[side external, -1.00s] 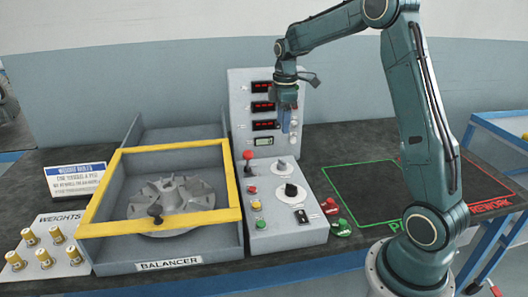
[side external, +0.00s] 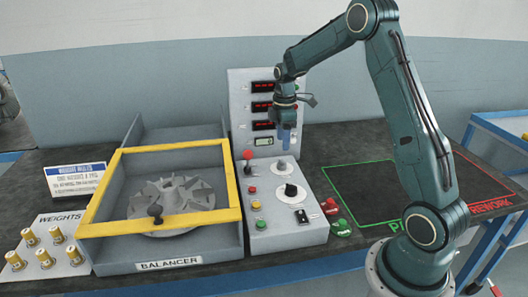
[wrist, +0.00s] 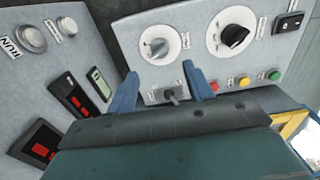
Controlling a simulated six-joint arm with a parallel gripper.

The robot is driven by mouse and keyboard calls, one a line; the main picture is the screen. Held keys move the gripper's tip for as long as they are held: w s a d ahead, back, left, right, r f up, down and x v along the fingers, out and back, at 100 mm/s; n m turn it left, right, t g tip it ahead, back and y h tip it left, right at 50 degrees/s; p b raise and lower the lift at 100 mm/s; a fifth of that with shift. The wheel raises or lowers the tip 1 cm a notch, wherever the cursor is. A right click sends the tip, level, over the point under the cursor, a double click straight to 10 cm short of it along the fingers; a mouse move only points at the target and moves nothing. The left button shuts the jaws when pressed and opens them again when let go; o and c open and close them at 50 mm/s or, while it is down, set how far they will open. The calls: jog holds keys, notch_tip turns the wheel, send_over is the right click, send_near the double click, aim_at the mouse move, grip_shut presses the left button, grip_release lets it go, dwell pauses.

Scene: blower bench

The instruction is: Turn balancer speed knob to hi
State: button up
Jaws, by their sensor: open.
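The balancer's sloped control panel has two dial knobs, and their labels are too small to read. A grey knob on a white dial sits higher on the panel (side external: 281,168); it also shows in the wrist view (wrist: 159,46). A larger black knob on a white dial sits below it (side external: 291,190); it also shows in the wrist view (wrist: 234,37). I cannot tell which is the speed knob. My gripper (side external: 286,146) is open and empty above the panel's upper part, apart from both knobs. In the wrist view its blue fingers (wrist: 162,88) point toward the grey knob.
A red-balled lever (side external: 248,156) stands left of the grey knob. Red, yellow and green buttons (side external: 256,205) line the panel's left side, with a black switch (side external: 301,216) low right. An upright display panel (side external: 240,100) stands behind my gripper. The yellow-framed balancer guard (side external: 230,188) is at left.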

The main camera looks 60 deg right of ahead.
aim_at(282, 160)
notch_tip(282, 160, down, 9)
jog(key=shift+r, duration=0.2)
dwell(0.4)
jog(key=c, duration=0.9)
